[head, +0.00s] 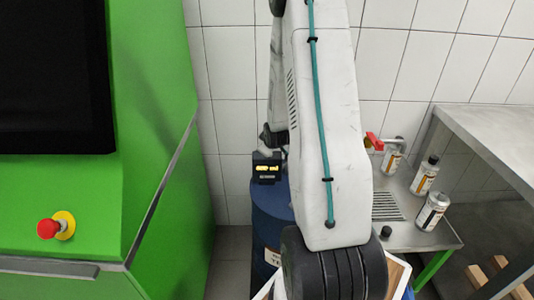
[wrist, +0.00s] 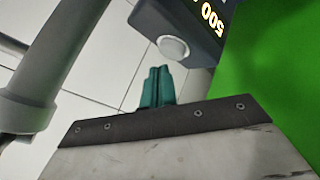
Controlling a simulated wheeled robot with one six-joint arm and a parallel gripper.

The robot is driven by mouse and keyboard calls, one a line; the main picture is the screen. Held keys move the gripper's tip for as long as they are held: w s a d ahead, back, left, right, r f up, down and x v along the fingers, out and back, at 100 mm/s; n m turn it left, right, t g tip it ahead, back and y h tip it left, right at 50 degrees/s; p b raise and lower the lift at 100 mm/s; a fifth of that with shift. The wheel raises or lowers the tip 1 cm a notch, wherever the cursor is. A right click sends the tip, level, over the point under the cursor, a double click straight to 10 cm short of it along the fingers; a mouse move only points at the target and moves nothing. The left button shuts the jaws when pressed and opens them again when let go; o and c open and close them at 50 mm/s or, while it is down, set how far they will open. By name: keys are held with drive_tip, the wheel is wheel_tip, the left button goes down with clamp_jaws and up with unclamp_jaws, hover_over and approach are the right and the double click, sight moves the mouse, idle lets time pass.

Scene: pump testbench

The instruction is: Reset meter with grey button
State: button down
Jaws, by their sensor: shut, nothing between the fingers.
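The meter (head: 266,168) is a dark box with lit yellow digits, standing above a blue barrel in the head view. In the wrist view the meter (wrist: 205,22) is at the top, with its digits upside down and partly cut off. Its round grey button (wrist: 173,48) faces my gripper. My gripper (wrist: 158,70) has teal fingers that are shut and empty. The fingertips appear just below the button in the picture; I cannot tell whether they touch it. In the head view my arm covers much of the middle, and the gripper cannot be made out.
A blue barrel (head: 270,228) is below the meter. A green machine with a red stop button (head: 48,229) fills the left. A grey pipe (wrist: 52,58) crosses the wrist view's left side.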

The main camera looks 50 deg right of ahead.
idle(0.6)
drive_tip(key=shift+f, duration=0.4)
drive_tip(key=shift+f, duration=0.5)
idle(0.8)
drive_tip(key=shift+r, duration=0.9)
drive_tip(key=shift+r, duration=2.5)
